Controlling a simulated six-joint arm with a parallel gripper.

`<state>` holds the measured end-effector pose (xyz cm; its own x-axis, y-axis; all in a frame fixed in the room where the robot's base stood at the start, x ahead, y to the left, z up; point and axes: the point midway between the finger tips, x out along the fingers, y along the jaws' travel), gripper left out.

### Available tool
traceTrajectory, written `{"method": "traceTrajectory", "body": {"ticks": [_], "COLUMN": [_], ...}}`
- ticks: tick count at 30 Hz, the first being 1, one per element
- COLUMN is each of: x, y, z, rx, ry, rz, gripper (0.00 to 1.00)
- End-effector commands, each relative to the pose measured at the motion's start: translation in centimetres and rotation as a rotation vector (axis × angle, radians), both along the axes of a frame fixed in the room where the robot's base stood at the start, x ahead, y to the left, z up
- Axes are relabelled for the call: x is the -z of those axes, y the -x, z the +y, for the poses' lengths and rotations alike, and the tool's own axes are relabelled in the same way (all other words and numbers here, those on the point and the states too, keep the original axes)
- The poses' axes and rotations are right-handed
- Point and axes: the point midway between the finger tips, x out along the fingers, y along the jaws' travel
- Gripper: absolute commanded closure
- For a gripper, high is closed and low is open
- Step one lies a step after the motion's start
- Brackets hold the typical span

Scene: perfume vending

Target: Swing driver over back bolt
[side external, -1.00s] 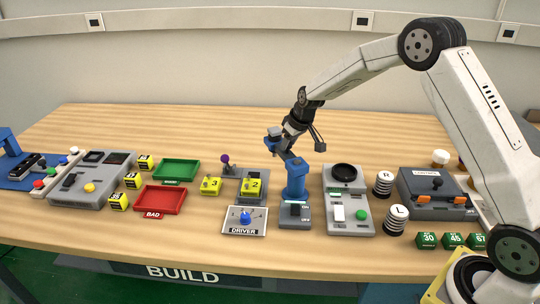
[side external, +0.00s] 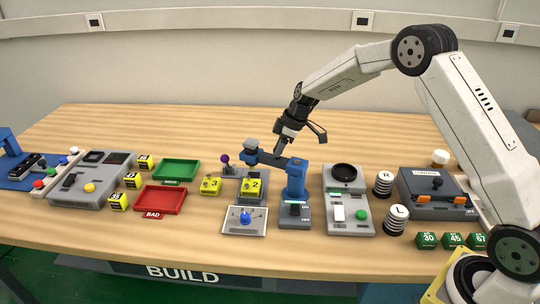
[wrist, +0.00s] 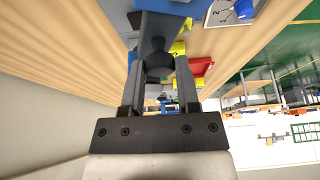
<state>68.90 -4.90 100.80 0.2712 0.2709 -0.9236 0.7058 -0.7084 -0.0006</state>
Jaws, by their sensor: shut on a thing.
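The yellow block marked 2 (side external: 252,186) sits in that fixture. My gripper (side external: 279,149) is at the swing arm between head and post. In the wrist view, my gripper (wrist: 160,80) is shut on the dark round knob (wrist: 158,63) of the swing arm. I cannot make out the back bolt or whether the head is exactly over it.
A yellow block (side external: 211,185) and a purple-topped lever (side external: 225,159) stand left of the fixture. The dial panel (side external: 243,221) is in front. A green tray (side external: 176,169) and red tray (side external: 161,199) are farther left. The table behind is clear.

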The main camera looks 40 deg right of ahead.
Motion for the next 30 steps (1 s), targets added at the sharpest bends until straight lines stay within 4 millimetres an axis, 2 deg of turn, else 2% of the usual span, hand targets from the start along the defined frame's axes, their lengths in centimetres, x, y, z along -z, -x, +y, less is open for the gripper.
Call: {"method": "traceTrajectory", "body": {"ticks": [10,26,27,29,30], "x": [-0.01,-0.01,-0.01,-0.01,-0.01], "y": [0.5,0.61,0.61,0.62,0.62], "z": [0.95,1.1,1.1,1.09,1.09], "rx": [-0.187,-0.218,-0.218,-0.218,-0.218], "ry": [0.001,0.001,0.001,0.001,0.001], "rz": [0.0,0.0,0.0,0.0,0.0], "gripper": [1.0,1.0,0.5,0.31,0.25]}}
